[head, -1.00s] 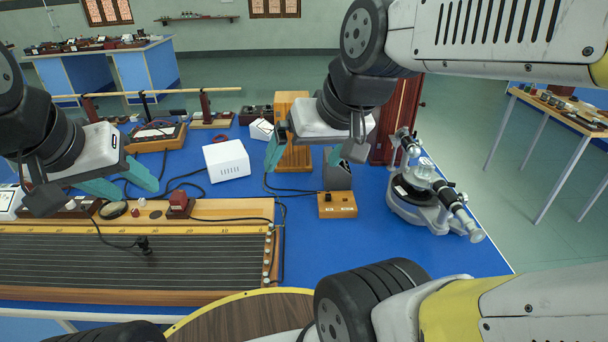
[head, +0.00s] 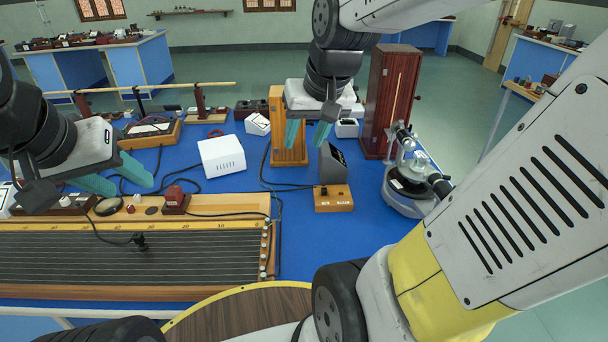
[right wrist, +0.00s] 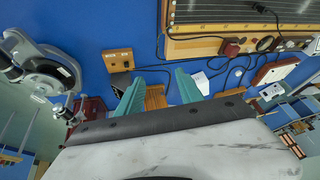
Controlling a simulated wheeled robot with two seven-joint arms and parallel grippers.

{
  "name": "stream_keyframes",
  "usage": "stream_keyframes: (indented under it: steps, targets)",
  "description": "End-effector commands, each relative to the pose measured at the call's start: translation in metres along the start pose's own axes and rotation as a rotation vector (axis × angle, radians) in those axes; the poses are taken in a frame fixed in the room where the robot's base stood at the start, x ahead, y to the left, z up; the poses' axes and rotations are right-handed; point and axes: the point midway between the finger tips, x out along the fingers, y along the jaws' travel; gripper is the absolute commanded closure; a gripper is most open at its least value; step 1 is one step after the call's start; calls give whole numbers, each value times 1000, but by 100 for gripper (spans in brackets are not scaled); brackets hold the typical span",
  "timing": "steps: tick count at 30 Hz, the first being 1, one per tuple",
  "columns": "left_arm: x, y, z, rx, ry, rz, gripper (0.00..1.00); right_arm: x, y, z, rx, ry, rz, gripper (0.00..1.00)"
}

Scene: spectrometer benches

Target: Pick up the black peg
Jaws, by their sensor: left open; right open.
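The black peg (head: 140,241) is a small dark upright piece with a cable, on the wired board (head: 130,292) at the lower left of the head view. My left gripper (head: 131,186) is open and empty, above the table beyond the board's back edge and apart from the peg. My right gripper (head: 307,133) is open and empty, high over the back of the table near a wooden stand (head: 278,115), far from the peg. Its teal fingers also show in the right wrist view (right wrist: 158,82), with the board (right wrist: 215,12) at the top edge there.
A white box (head: 222,157), a dark meter (head: 333,164) and a wooden switch block (head: 333,199) stand mid-table. A tall red-brown cabinet (head: 390,95) and a spectrometer (head: 405,190) stand at the right. Bare blue table (head: 325,240) lies right of the board. Cables cross the middle.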

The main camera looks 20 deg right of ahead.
Motion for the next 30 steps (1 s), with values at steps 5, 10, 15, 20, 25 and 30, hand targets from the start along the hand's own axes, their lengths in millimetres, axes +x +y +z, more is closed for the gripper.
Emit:
stream_keyframes:
  steps: [5,10,15,20,25,30]
  targets:
    - [0,0,0,0,0,0,53,60,35,-43,63,-98,69,56]
    - [0,0,0,0,0,0,53,129,72,-69,118,-180,120,56]
    - [0,0,0,0,0,0,53,199,109,-76,166,-252,153,56]
    - [0,0,0,0,0,0,53,243,131,-73,195,-293,168,56]
    - [0,0,0,0,0,0,53,263,139,-70,204,-307,174,56]
    - [0,0,0,0,0,0,53,280,142,-64,205,-309,173,56]
